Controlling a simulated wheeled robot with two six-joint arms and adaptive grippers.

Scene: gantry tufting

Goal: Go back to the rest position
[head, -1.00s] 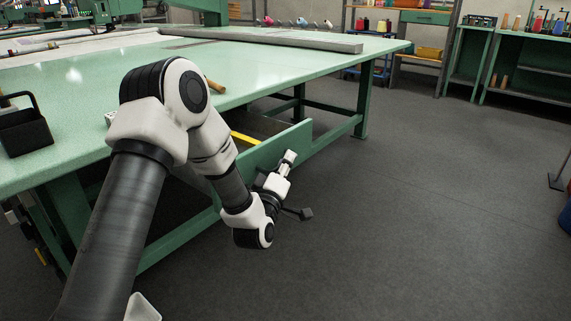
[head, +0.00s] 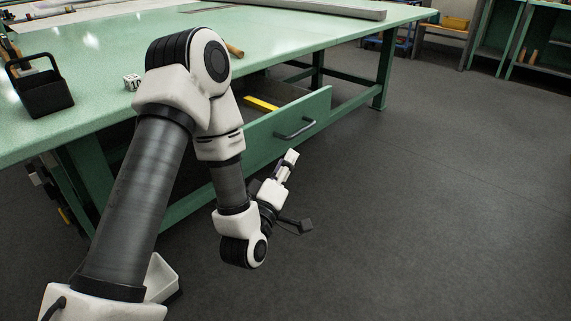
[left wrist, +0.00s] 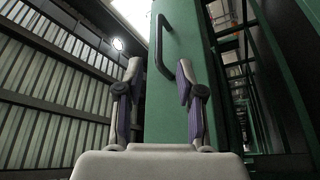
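My left arm reaches in from the left in the head view and bends down in front of a green table. My right gripper is not in view.
The drawer (head: 300,120) is pulled out, with a yellow item (head: 262,103) inside. On the green tabletop (head: 110,60) are a black caddy (head: 42,92) and a small white block (head: 131,82). Shelving stands at the back right. The grey floor (head: 430,220) on the right is clear.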

